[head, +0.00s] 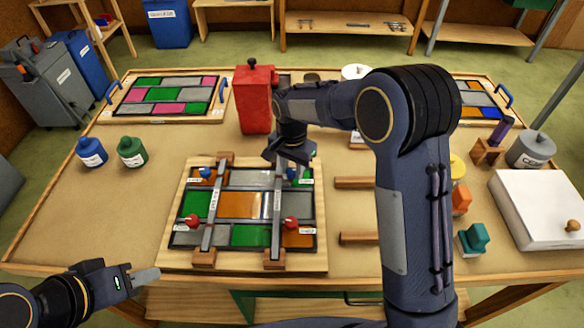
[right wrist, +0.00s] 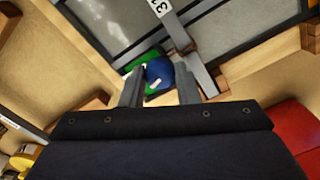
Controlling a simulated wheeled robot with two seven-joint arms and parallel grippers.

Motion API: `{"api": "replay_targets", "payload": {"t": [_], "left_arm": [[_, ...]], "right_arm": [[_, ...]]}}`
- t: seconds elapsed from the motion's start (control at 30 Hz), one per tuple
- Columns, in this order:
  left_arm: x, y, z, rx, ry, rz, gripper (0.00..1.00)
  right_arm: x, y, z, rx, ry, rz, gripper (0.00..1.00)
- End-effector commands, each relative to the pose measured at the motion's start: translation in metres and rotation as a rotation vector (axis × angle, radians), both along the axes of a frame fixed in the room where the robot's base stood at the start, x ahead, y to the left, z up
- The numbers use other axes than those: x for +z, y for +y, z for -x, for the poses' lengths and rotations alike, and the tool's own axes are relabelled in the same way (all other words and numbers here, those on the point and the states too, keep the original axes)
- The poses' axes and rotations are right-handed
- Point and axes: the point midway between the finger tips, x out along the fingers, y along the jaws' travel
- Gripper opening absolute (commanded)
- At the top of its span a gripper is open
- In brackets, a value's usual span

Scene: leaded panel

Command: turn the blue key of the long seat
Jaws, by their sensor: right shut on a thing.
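The leaded panel board (head: 175,250) lies on the table with green, orange and grey panes under two long grey bars. One blue key (head: 205,173) sits by the top of the left bar. My right gripper (head: 287,160) reaches down at the top of the right bar, with the other blue key (head: 293,173) partly hidden beneath it. In the right wrist view this round blue key (right wrist: 158,73) stands between my right fingers, which are shut on it. My left gripper (head: 146,277) is over the table's front left edge, away from the panel; its finger gap cannot be made out.
Red keys (head: 191,221) (head: 290,223) sit near the lower bar ends. A red can (head: 255,98) stands behind the panel. Blue (head: 91,153) and green (head: 132,153) bottles stand left. Wooden strips (head: 354,183) and a white box (head: 540,208) lie right.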

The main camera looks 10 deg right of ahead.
Motion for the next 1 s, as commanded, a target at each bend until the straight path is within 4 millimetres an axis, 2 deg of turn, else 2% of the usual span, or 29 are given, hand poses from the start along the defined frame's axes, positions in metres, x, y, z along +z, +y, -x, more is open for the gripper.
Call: {"api": "replay_targets", "payload": {"t": [1.0], "left_arm": [[-0.0064, 0.0, 0.0, 0.0, 0.0, 0.0, 0.36]], "right_arm": [[0.0012, -0.0005, -0.0009, 0.966, -0.003, 0.0, 0.06]]}}
